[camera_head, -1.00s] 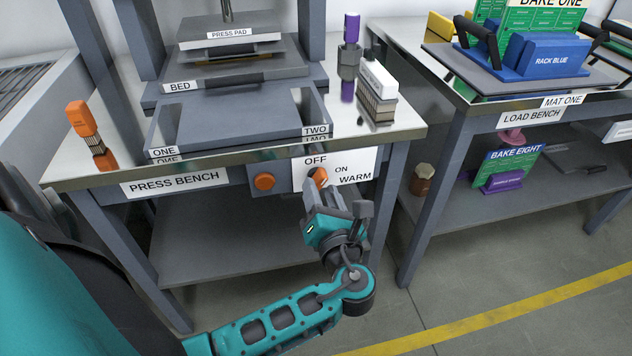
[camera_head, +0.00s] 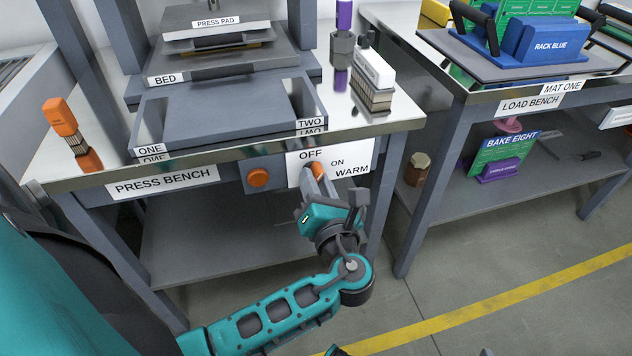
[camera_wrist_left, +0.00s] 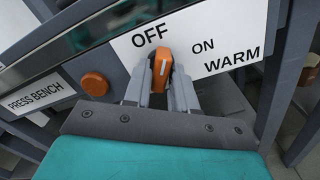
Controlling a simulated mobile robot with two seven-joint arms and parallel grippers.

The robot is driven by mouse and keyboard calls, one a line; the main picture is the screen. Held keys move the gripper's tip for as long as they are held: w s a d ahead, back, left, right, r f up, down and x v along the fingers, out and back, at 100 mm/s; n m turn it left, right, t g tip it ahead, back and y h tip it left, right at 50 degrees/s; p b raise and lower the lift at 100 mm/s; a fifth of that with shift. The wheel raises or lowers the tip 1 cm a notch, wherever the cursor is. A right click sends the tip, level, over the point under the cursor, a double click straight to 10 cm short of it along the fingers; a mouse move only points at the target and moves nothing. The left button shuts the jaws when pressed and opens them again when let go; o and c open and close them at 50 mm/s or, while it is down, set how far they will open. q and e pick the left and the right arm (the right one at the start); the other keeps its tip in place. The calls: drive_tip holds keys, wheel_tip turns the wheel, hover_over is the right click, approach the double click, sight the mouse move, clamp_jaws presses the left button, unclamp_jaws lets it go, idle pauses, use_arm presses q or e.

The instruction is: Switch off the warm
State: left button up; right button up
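The warm switch is an orange knob (camera_head: 317,170) on a white plate (camera_head: 352,158) marked OFF, ON and WARM, on the front of the press bench. In the left wrist view the knob (camera_wrist_left: 163,68) stands nearly upright in the picture, just below and right of the word OFF. My left gripper (camera_head: 319,181) reaches up to it from below. In the left wrist view its two fingers (camera_wrist_left: 162,84) lie on either side of the knob, close to it; whether they press on it cannot be told. My right gripper is not in view.
A second orange round button (camera_head: 258,177) sits left of the plate. The press bench top (camera_head: 230,153) carries the press, an orange-capped tool (camera_head: 62,118) and a white-topped brush (camera_head: 374,78). The load bench (camera_head: 483,100) stands to the right. The floor before the benches is clear.

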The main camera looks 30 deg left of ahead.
use_arm(q)
clamp_jaws()
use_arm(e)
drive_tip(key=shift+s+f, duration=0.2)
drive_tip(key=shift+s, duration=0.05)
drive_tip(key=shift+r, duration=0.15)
use_arm(q)
drive_tip(key=n+p, duration=0.4)
drive_tip(key=n, duration=0.2)
drive_tip(key=shift+p, duration=0.4)
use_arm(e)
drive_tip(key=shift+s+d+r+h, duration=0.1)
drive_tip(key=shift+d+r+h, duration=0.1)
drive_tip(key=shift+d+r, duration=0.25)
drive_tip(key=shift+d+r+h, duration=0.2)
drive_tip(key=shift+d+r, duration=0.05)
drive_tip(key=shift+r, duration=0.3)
use_arm(q)
drive_tip(key=shift+n, duration=0.3)
drive_tip(key=shift+o, duration=1.8)
unclamp_jaws()
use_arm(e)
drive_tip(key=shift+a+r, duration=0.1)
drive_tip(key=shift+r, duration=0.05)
